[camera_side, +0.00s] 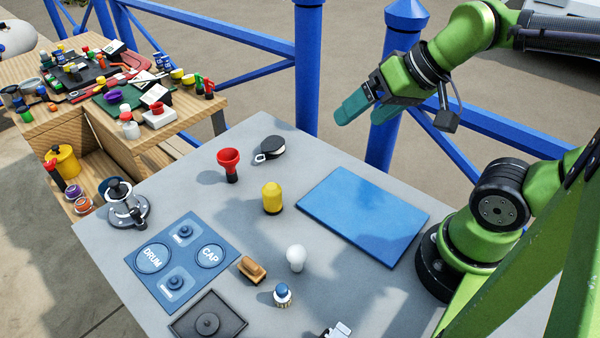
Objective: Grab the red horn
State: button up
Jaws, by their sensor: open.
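The red horn (229,164) stands upright on the grey table (262,228), toward the back left. It has a wide red cup on top and a dark base. My gripper (358,108) has teal fingers and hangs well above the table's back right side, over the blue fence. It is open, with nothing seen between its fingers. It is up and to the right of the horn and apart from it.
A black round case (270,149) and a yellow capsule-shaped object (272,197) stand near the horn. A blue mat (363,216) lies to the right, bare. A metal winch (125,203), labelled blue board (182,262) and white bulb (296,257) occupy the left and front. A cluttered wooden bench (150,140) stands behind left.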

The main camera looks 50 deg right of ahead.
aim_at(220, 154)
jog(key=w+a+f+m+g+y, duration=0.55)
jog(key=a+f+m+y, duration=0.3)
jog(key=y, duration=0.25)
jog(key=w+d+f+m+t, duration=0.3)
jog(key=w+m+t, duration=0.1)
jog(key=m, duration=0.1)
jog(key=w+d+f+m+t, duration=0.3)
jog(key=w+f+m+t, duration=0.1)
jog(key=m, duration=0.1)
jog(key=w+d+f+m+t+h, duration=0.1)
jog(key=w+d+f+m+t, duration=0.2)
jog(key=w+f+m+t, duration=0.1)
jog(key=shift+d+f+m, duration=0.15)
jog(key=shift+d+m, duration=0.05)
jog(key=shift+m, duration=0.45)
jog(key=x, duration=1.6)
jog(key=shift+w+a+f, duration=0.1)
jog(key=shift+w+a, duration=0.05)
jog(key=shift+w, duration=0.2)
jog(key=shift+c, duration=0.3)
